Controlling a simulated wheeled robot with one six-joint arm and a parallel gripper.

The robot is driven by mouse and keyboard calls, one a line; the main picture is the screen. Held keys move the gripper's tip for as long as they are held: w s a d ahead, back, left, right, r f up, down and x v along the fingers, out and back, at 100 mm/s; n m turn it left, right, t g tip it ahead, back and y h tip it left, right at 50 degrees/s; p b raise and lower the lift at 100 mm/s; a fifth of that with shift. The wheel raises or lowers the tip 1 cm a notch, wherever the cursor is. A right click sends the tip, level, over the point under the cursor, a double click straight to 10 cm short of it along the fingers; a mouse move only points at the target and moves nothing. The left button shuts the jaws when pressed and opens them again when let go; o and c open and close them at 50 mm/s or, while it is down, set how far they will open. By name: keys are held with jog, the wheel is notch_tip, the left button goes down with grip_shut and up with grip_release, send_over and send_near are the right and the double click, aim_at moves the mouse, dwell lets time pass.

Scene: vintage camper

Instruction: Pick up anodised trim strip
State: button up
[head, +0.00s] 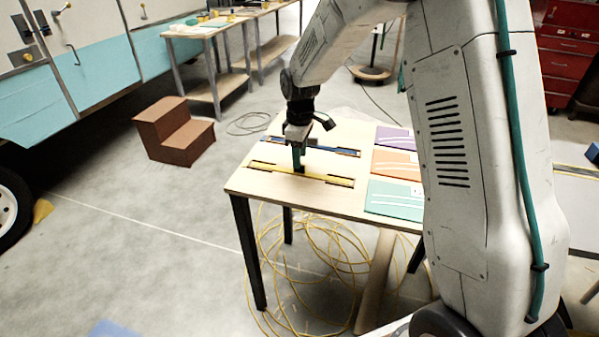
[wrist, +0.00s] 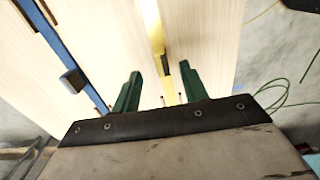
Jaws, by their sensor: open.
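Two long thin strips lie on the pale wooden table, one yellow (head: 330,179) and one blue (head: 325,148); I cannot tell by name which is the anodised trim strip. My gripper (head: 299,168) points down at the middle of the yellow strip. In the wrist view, my gripper (wrist: 160,90) is open, with its green fingers apart. The yellow strip (wrist: 153,25), with a dark block at its middle, runs between them. The blue strip (wrist: 50,36), with a grey block on it, lies to the left, outside the fingers. Whether the fingers touch the yellow strip is unclear.
The table (head: 240,184) also bears a purple panel (head: 394,138), an orange panel (head: 396,163) and a green panel (head: 393,198) on its right. A brown step (head: 174,133) stands on the floor to the left. Yellow cable (head: 300,262) lies coiled under the table.

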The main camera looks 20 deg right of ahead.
notch_tip(320, 180, down, 4)
jog(key=shift+s+f, duration=0.1)
grip_shut()
jog(key=shift+r, duration=0.2)
jog(key=shift+r, duration=0.6)
notch_tip(320, 180, up, 2)
jog(key=shift+r, duration=0.1)
jog(key=s+d+r, duration=0.1)
jog(key=s, duration=1.5)
jog(key=shift+d+r, duration=0.2)
